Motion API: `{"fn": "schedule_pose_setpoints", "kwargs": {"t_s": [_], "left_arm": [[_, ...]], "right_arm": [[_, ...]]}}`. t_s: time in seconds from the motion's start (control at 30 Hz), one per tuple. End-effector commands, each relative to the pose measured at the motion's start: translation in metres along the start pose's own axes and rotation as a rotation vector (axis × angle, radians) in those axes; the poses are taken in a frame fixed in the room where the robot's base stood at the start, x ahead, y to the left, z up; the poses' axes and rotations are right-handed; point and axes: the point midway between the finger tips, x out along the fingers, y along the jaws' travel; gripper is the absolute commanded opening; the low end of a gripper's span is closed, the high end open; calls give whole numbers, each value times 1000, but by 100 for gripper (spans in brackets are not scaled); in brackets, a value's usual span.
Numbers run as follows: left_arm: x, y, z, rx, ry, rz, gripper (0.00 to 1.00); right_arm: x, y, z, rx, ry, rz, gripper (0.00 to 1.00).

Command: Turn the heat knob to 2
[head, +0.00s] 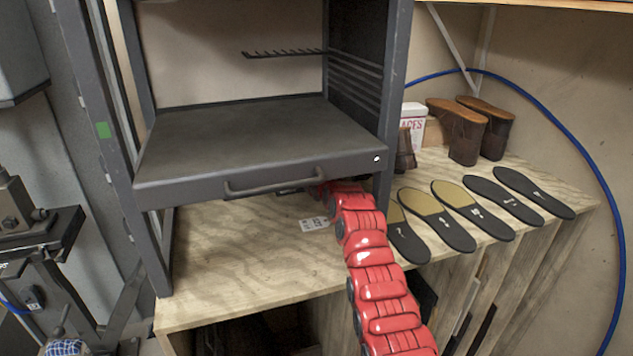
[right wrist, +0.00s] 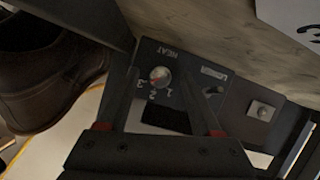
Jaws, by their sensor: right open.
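The heat knob (right wrist: 160,76) is a small round silver knob on a dark panel marked HEAT (right wrist: 173,50), with the numbers 1, 2 and 3 around its lower side in the right wrist view. A bit of red shows on the knob, but its exact setting is too small to tell. My right gripper (right wrist: 160,86) is open, with one finger on each side of the knob; I cannot tell whether they touch it. In the head view my red right arm reaches under the grey shelf, which hides the knob and gripper. My left gripper is out of view.
The grey shelf (head: 260,150) with a front handle (head: 275,187) overhangs the wooden bench (head: 240,275). A metal switch (right wrist: 262,110) sits beside the knob. Several insoles (head: 470,212) lie to the right of my arm, with brown boots (head: 468,135) behind. A paper tag (head: 314,224) lies on the bench.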

Motion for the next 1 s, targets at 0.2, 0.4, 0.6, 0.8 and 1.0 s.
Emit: {"fn": "schedule_pose_setpoints", "kwargs": {"t_s": [0.2,0.4,0.6,0.8,1.0], "left_arm": [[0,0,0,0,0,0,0],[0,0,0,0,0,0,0],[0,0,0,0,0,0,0],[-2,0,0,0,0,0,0],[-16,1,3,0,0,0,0]], "right_arm": [[0,0,0,0,0,0,64],[0,0,0,0,0,0,28],[0,0,0,0,0,0,0],[0,0,0,-4,0,2,0],[1,-1,3,-49,-2,19,0]]}}
